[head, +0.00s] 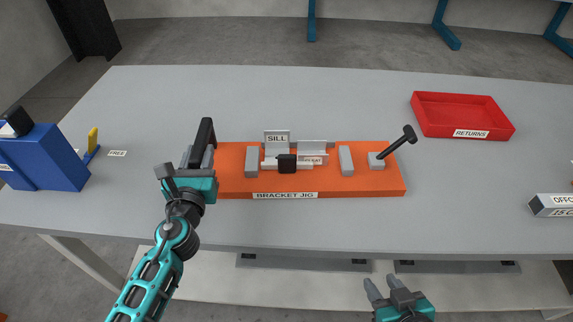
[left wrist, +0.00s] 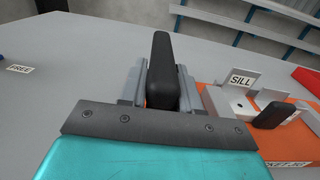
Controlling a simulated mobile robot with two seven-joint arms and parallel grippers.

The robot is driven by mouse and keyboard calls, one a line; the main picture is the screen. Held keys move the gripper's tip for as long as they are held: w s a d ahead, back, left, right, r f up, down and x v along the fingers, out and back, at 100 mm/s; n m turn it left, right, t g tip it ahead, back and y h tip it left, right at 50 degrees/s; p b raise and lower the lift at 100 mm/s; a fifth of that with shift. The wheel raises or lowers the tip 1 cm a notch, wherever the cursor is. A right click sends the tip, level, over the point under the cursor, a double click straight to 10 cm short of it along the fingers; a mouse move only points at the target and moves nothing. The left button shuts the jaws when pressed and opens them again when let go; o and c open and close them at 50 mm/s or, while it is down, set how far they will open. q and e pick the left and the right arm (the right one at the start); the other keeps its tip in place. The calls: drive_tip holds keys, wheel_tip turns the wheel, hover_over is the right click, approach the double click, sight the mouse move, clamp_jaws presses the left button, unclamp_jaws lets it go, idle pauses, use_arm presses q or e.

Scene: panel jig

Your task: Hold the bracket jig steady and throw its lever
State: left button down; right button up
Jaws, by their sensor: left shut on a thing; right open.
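The orange bracket jig (head: 230,186) lies on the grey table and carries grey blocks, a bracket piece labelled SILL (head: 277,138) and a black knob (head: 287,164). Its black lever (head: 400,144) stands on a grey block at the jig's right end, tilted up to the right. My left gripper (head: 202,160) is shut on a black upright handle (head: 206,133) at the jig's left end. That handle also shows between the fingers in the left wrist view (left wrist: 162,70). My right gripper (head: 388,286) is open and empty in front of the table's near edge, well apart from the lever.
A red tray labelled RETURNS (head: 427,118) stands at the back right. A blue container (head: 55,158) stands at the far left, near a yellow-and-blue item (head: 92,143) and a FREE label (head: 117,153). The table around the jig is clear.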

use_arm(q)
drive_tip(key=shift+r, duration=0.2)
drive_tip(key=shift+d+f, duration=0.1)
drive_tip(key=shift+f, duration=0.35)
idle(0.3)
